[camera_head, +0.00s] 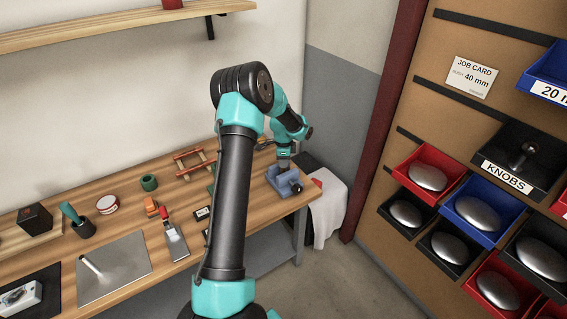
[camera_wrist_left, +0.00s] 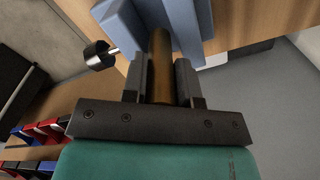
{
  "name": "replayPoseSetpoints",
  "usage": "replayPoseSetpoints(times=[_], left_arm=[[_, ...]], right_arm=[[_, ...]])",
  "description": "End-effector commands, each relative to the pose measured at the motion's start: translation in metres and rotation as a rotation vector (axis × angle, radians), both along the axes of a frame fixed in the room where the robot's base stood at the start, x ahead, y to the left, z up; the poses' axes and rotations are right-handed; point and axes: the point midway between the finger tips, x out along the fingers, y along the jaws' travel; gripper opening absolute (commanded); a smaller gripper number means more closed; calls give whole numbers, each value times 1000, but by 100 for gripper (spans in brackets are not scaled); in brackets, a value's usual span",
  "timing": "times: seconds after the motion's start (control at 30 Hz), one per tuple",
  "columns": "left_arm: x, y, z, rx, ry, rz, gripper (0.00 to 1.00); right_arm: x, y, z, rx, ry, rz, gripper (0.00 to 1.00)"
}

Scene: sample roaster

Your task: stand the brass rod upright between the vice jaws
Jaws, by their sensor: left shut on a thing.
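The blue vice (camera_head: 285,181) stands at the right end of the workbench. In the left wrist view its jaws (camera_wrist_left: 122,22) are at the top, with a gap between them. My left gripper (camera_head: 284,163) is directly above the vice, pointing down. In the wrist view its fingers (camera_wrist_left: 160,70) are shut on the brass rod (camera_wrist_left: 160,50). The rod runs along the fingers, with its far end at the vice jaws. I cannot tell whether that end is inside the gap or just above it. In the head view the rod is hidden. My right gripper is not in view.
The vice handle's black knob (camera_wrist_left: 98,55) sticks out beside the jaws. A wooden rack (camera_head: 193,162), a green ring (camera_head: 148,183) and a red-handled scraper (camera_head: 174,240) lie left on the bench (camera_head: 130,205). A white cloth (camera_head: 328,215) hangs beyond its right end.

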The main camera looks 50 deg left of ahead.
Motion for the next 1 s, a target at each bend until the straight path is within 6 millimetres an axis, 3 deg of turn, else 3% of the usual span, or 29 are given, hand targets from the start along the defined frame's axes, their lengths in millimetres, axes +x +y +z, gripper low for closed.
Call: replayPoseSetpoints(times=[1.0], left_arm=[[0,0,33,0,-1,0,0]], right_arm=[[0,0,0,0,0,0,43]])
